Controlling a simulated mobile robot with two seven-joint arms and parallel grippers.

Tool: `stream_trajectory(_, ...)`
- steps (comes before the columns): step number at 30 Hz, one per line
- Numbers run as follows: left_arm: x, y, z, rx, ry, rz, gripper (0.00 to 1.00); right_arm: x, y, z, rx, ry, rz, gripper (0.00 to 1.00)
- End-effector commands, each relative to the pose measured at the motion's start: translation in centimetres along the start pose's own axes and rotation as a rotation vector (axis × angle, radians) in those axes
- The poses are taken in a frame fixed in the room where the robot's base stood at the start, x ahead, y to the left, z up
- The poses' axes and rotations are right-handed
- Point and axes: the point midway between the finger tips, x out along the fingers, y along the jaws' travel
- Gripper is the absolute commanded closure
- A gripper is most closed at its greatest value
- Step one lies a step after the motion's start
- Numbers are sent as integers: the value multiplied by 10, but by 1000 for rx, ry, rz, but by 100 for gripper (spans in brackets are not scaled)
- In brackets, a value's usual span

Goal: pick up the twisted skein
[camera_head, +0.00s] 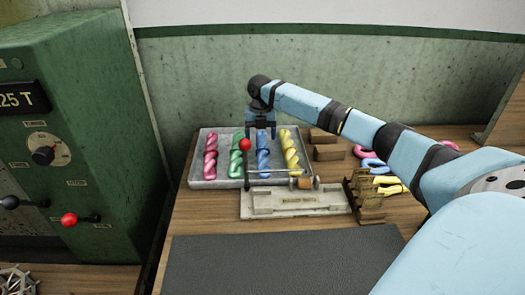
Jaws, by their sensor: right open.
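Twisted skeins lie side by side in a grey tray (198,183): a red-pink skein (210,158), a green skein (236,163), a blue skein (263,158) and a yellow skein (291,154). My right gripper (261,133) points down at the far end of the blue skein, open, with its fingers around or just above that end; I cannot tell which. It hides part of the blue skein. My left gripper is not in view.
A pale fixture (295,204) with a red-knobbed lever (245,144) stands in front of the tray. Brown blocks (327,152), a brown rack (366,195) and loose coloured loops (388,184) are to the right. A dark mat (280,264) is clear. A green control cabinet (75,130) stands left.

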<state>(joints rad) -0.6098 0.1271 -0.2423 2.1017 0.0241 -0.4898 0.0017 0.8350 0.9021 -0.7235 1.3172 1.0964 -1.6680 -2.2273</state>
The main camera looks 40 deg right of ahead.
Motion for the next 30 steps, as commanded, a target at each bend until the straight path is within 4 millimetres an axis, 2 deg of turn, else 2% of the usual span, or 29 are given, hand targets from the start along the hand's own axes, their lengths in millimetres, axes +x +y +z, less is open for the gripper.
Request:
stream_trajectory(5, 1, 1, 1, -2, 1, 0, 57, 9, -1, 0, 0, -1, 1, 26)
stream_trajectory(15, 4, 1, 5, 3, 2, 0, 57, 54, -6, -2, -1, 0, 0, 26)
stream_trajectory(22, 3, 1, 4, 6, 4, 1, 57, 55, -6, -2, -1, -1, 1, 26)
stream_trajectory(29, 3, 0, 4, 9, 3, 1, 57, 55, -7, -2, -1, -1, 1, 78)
stream_trajectory(30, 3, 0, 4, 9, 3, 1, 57, 55, -7, -2, -1, -1, 1, 80)
